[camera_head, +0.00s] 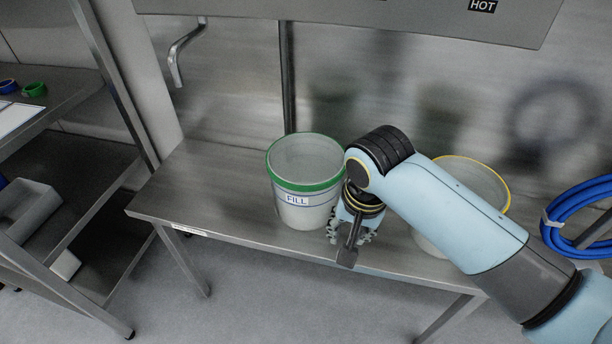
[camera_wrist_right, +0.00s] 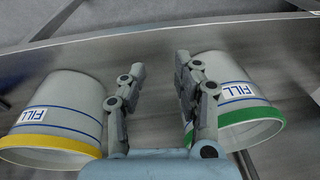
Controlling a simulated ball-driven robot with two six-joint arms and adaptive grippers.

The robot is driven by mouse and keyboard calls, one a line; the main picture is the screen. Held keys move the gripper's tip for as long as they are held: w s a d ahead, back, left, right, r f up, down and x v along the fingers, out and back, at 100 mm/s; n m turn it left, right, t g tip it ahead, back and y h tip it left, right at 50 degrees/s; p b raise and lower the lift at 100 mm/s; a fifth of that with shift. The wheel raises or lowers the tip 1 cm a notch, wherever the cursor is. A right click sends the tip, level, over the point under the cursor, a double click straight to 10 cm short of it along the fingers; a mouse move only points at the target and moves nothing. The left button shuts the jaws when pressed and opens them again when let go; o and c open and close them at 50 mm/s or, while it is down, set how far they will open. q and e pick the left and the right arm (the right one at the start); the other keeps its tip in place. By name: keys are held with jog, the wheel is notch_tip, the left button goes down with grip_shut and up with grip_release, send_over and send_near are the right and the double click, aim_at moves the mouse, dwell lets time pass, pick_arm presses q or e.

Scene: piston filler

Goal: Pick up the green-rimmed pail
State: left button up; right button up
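The green-rimmed pail (camera_head: 305,205), white with a blue-edged FILL label, stands upright on the steel bench and looks empty. My right gripper (camera_head: 350,240) is just right of this pail in the head view, pointing down beside its wall. In the right wrist view the gripper (camera_wrist_right: 160,66) is open, with bare bench between its fingers. There the green-rimmed pail (camera_wrist_right: 232,106) is right of the fingers, and one finger overlaps its edge; I cannot tell if they touch. My left gripper is not in view.
A yellow-rimmed pail (camera_head: 430,243) stands right of the gripper, partly hidden by my right arm; it also shows in the wrist view (camera_wrist_right: 62,100). A tap (camera_head: 180,55) hangs at the back left. A blue hose (camera_head: 560,215) is at right. The bench's left end (camera_head: 190,185) is clear.

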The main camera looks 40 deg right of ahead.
jog(key=w+r+m, duration=0.4)
jog(key=r+m, duration=0.1)
jog(key=r, duration=0.1)
jog(key=m+g+p, duration=0.1)
jog(key=m+g, duration=0.1)
jog(key=m, duration=1)
send_over(301, 199)
jog(key=shift+d+y, duration=0.15)
jog(key=shift+y, duration=0.25)
jog(key=shift+w+f, duration=0.1)
jog(key=shift+f, duration=0.2)
jog(key=shift+m, duration=0.3)
notch_tip(301, 199, down, 5)
jog(key=shift+r+b, duration=0.1)
jog(key=shift+b, duration=0.45)
jog(key=f, duration=0.1)
jog(key=f+b, duration=0.1)
jog(key=f, duration=0.3)
jog(key=shift+w+a+f, duration=0.25)
jog(key=shift+w+a, duration=0.1)
jog(key=shift+a, duration=0.05)
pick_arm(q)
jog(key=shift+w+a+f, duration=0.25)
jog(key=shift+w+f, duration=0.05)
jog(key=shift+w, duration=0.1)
pick_arm(e)
grip_shut()
